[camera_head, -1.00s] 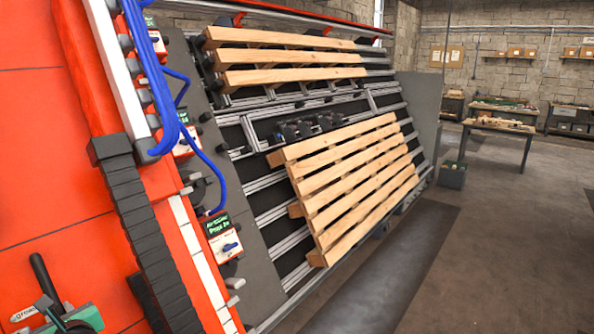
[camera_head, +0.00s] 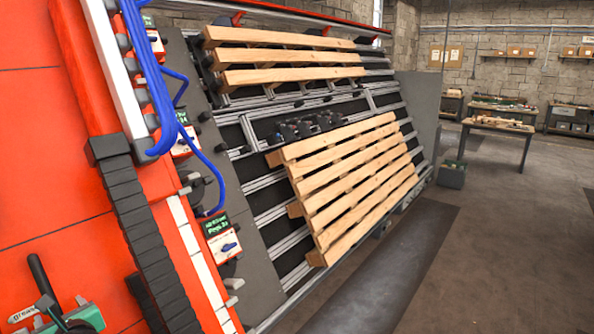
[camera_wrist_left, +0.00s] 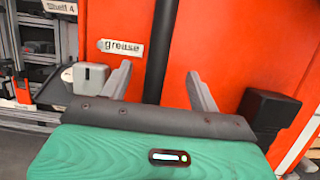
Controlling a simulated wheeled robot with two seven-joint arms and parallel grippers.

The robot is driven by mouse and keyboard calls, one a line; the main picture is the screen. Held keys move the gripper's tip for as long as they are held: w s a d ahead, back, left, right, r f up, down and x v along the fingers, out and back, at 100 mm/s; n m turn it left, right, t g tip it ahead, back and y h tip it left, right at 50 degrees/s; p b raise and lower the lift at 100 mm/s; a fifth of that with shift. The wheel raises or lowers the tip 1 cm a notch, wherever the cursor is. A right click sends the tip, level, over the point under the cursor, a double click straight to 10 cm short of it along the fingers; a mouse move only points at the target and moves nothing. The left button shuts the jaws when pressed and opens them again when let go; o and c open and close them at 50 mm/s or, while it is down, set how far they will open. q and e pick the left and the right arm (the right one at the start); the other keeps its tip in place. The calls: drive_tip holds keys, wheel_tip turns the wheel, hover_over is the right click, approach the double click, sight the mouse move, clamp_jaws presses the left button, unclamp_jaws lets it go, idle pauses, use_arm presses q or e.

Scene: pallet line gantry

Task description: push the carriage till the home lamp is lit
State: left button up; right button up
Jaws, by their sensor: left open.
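A large red body with flat panels (camera_head: 40,150), which looks like the carriage, fills the left of the head view. A black upright bar (camera_head: 40,276) stands in front of it at the lower left. My left gripper (camera_head: 62,304), with a green housing, is at this bar. In the left wrist view my two grey fingers (camera_wrist_left: 159,80) are apart, one on each side of the black bar (camera_wrist_left: 160,45). I cannot tell whether they touch it. No lamp can be made out as the home lamp. My right gripper is not in view.
A wooden pallet (camera_head: 350,180) leans on the slanted rack, with more slats (camera_head: 290,58) above. Blue hoses (camera_head: 165,100) and a black cable chain (camera_head: 145,235) run beside the red body. A switch box (camera_head: 222,245) sits near its edge. Floor (camera_head: 480,240) at right is open.

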use_arm(q)
drive_tip(key=s+d+r+p, duration=0.2)
drive_tip(key=d, duration=0.1)
drive_tip(key=shift+s+d+r, duration=0.25)
drive_tip(key=shift+s, duration=0.15)
drive_tip(key=s+d+r+p, duration=0.1)
drive_tip(key=s+d+r, duration=0.1)
drive_tip(key=d, duration=0.1)
drive_tip(key=shift+s+d+r+p, duration=0.1)
drive_tip(key=shift+s+d+p, duration=0.1)
drive_tip(key=shift+s+p, duration=0.2)
drive_tip(key=shift+r, duration=0.1)
